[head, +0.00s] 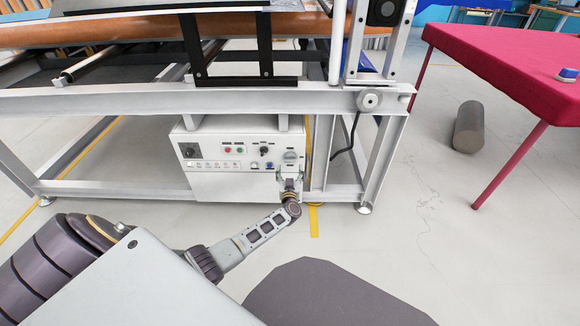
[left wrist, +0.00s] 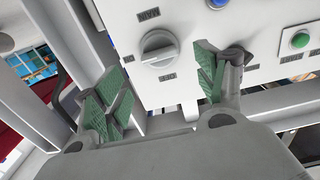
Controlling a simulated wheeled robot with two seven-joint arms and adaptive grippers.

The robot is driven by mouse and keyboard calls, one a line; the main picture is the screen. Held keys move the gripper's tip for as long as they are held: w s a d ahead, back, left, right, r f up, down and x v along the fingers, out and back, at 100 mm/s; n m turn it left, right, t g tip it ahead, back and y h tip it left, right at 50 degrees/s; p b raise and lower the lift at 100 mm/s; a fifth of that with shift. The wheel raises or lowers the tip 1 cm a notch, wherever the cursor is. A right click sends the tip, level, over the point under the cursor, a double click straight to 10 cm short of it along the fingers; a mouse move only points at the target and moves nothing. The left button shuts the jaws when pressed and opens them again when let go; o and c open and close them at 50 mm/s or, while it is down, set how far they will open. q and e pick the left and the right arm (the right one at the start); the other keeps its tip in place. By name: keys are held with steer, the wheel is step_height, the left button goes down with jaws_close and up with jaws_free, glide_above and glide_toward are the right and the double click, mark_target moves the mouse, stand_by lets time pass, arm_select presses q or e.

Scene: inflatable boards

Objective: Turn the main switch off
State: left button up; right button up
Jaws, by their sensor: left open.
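The main switch is a grey rotary knob (head: 291,155) at the upper right of the white control box's front panel. In the left wrist view the knob (left wrist: 158,48) shows large, its raised grip bar lying nearly level and slightly tilted, with small labels above and below it. My left gripper (head: 289,173) is in front of the panel, just below the knob in the head view. Its green-padded fingers (left wrist: 160,82) are spread wide on either side of the knob and look empty. The knob appears between them but not gripped. My right gripper is not in view.
The control box (head: 210,184) hangs under a grey metal frame (head: 130,101) and carries other buttons and a dark socket. A frame leg (head: 382,165) stands to the right. Further right are a red-covered table (head: 490,60) and a grey cylinder (head: 468,127) on open floor.

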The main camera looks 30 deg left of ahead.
mark_target(290, 162)
arm_select(q)
steer(key=shift+b+x, duration=0.9)
steer(key=shift+x, duration=0.85)
steer(key=shift+b+x, duration=0.55)
steer(key=shift+x, duration=0.55)
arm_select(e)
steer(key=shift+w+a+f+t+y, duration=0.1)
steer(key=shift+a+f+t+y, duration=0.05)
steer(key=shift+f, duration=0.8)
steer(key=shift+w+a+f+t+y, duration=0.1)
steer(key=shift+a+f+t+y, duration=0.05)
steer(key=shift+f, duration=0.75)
arm_select(q)
steer(key=c, duration=1)
